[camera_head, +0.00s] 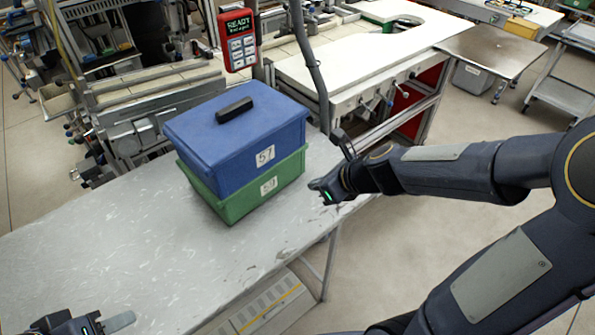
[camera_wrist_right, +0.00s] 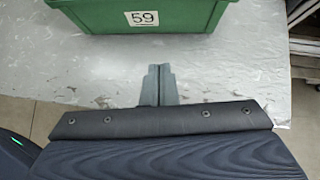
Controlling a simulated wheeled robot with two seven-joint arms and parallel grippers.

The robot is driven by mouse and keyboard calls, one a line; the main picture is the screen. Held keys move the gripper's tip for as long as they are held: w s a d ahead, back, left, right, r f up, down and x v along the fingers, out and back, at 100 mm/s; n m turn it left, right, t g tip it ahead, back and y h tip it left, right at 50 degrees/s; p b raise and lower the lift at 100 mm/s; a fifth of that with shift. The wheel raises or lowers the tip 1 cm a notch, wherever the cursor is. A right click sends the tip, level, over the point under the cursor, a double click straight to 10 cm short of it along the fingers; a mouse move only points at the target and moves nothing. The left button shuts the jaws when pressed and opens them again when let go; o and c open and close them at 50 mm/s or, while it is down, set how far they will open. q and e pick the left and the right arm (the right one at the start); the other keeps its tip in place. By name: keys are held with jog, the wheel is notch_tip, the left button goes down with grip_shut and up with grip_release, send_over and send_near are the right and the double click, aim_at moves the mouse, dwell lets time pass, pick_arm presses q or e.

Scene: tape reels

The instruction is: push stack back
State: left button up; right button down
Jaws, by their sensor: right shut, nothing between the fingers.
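The stack is a blue crate (camera_head: 238,140) numbered 57 on top of a green crate (camera_head: 235,204) numbered 59. It stands on a grey worktable (camera_head: 140,245). A black block-like piece (camera_head: 234,110) lies on top of the blue crate. My right gripper (camera_head: 314,187) is just to the right of the stack. In the right wrist view its fingers (camera_wrist_right: 158,78) are together and empty, pointing at the green crate (camera_wrist_right: 135,15) with a gap between. My left gripper (camera_head: 120,321) is at the bottom left corner, mostly cut off, with one finger showing.
A red handheld device (camera_head: 237,40) reading READY hangs behind the stack. A grey pole (camera_head: 308,60) rises behind the stack's right side. Machinery and a white-topped bench (camera_head: 360,55) are at the back. The table's left and front are clear.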

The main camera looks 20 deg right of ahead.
aim_at(276, 182)
jog(key=b+x, duration=0.4)
jog(key=x, duration=0.5)
jog(key=shift+s+f, duration=0.1)
jog(key=shift+s, duration=0.15)
jog(key=w+a, duration=0.1)
jog(key=w, duration=0.2)
jog(key=shift+a+p, duration=0.3)
jog(key=shift+a, duration=0.1)
jog(key=shift+w+a, duration=0.25)
jog(key=shift+w, duration=0.15)
